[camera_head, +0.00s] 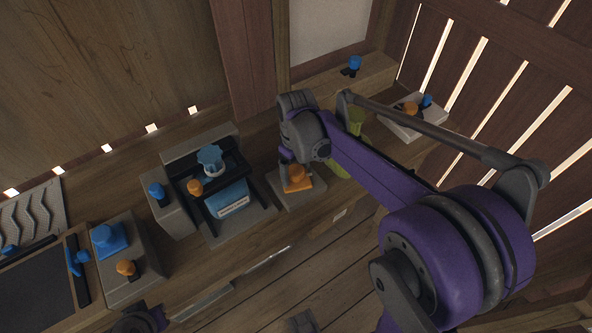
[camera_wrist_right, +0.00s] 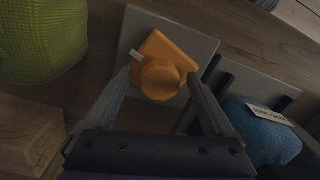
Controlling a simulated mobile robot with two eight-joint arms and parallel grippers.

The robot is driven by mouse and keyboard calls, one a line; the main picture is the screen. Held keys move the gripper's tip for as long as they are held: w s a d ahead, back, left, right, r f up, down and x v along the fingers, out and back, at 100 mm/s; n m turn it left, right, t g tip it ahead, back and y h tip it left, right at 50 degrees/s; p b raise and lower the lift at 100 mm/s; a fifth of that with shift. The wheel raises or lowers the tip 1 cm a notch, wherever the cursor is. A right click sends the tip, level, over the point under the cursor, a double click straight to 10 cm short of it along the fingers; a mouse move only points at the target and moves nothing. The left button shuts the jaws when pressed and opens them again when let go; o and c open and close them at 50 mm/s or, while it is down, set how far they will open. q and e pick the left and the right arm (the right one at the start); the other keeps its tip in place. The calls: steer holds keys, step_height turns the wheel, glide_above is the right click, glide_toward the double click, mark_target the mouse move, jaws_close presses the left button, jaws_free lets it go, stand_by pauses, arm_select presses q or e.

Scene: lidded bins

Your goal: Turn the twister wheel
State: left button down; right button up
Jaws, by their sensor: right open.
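An orange knob (camera_wrist_right: 160,80) with an orange square plate stands on a light grey block in the right wrist view. In the head view the orange knob (camera_head: 297,172) sits on its grey block right of the blue basket-like part, partly hidden by my right wrist. My right gripper (camera_wrist_right: 159,78) is open, its fingertips on either side of the knob; I cannot tell if they touch it. In the head view my right gripper (camera_head: 292,160) is largely hidden by its own wrist. A blue scalloped wheel (camera_head: 210,156) stands on the dark stand to the left.
A dark stand with a blue labelled part (camera_head: 231,199) and an orange knob (camera_head: 195,187) is left of my right gripper. A green rounded object (camera_wrist_right: 38,38) lies close on the other side. More blue and orange knobs stand on blocks along the wooden bench.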

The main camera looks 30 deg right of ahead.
steer(key=shift+f, duration=0.2)
steer(key=shift+c, duration=0.3)
steer(key=c, duration=1.3)
